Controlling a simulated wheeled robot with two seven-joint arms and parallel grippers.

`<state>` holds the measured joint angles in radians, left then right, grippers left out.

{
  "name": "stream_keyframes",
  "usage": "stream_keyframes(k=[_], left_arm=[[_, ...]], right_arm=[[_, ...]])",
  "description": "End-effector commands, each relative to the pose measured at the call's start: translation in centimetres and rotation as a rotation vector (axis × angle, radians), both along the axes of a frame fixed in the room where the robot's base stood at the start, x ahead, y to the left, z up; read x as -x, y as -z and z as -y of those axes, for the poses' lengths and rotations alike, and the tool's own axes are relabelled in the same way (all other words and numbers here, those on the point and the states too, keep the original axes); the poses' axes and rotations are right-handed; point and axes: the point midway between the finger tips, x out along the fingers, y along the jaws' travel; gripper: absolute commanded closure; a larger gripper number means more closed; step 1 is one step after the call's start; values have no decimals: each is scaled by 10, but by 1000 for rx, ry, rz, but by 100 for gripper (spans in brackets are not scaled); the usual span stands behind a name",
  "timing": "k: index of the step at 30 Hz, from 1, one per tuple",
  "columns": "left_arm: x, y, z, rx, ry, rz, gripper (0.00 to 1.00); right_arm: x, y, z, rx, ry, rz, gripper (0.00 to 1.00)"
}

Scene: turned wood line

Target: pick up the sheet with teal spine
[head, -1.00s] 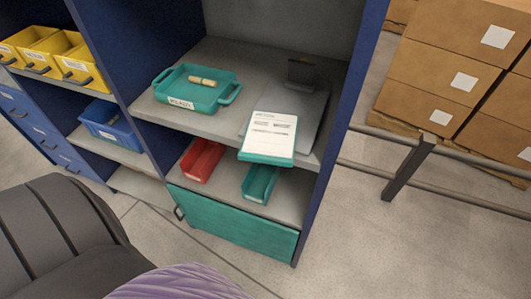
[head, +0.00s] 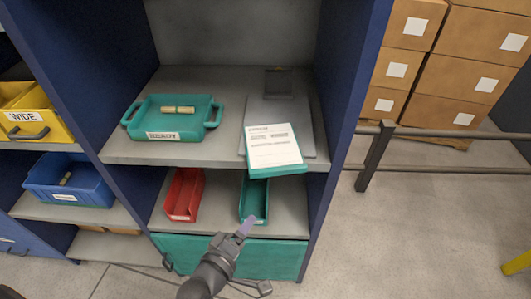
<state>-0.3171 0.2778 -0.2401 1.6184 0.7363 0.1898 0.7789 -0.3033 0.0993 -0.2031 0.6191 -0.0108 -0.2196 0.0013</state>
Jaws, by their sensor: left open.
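The white sheet with a teal spine (head: 274,150) lies on the upper shelf. Its teal edge faces me and sticks out past the shelf's front edge. The sheet lies partly over a grey flat panel (head: 309,130). My left gripper (head: 247,226) is below and in front of the sheet, near the teal bin on the lower shelf. It is apart from the sheet and open, with nothing seen between its fingers. My right gripper is not in view.
A teal tray (head: 143,123) with wooden pieces stands left on the upper shelf (head: 130,152). Below are a red bin (head: 184,195) and a teal bin (head: 253,198). Blue uprights (head: 349,80) bound the bay. A dark rail (head: 440,170) runs at right.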

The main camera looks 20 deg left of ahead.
Motion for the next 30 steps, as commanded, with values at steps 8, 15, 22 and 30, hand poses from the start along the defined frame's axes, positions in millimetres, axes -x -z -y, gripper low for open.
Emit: stream_keyframes(k=[8,15,22,30], left_arm=[[-32,-71,5,300,-44,169,32],[-73,-72,10,296,-43,166,32],[-112,-75,15,292,-43,163,32],[-114,-76,16,290,-42,161,41]], right_arm=[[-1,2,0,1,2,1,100],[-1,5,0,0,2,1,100],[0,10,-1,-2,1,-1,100],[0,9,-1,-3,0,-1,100]])
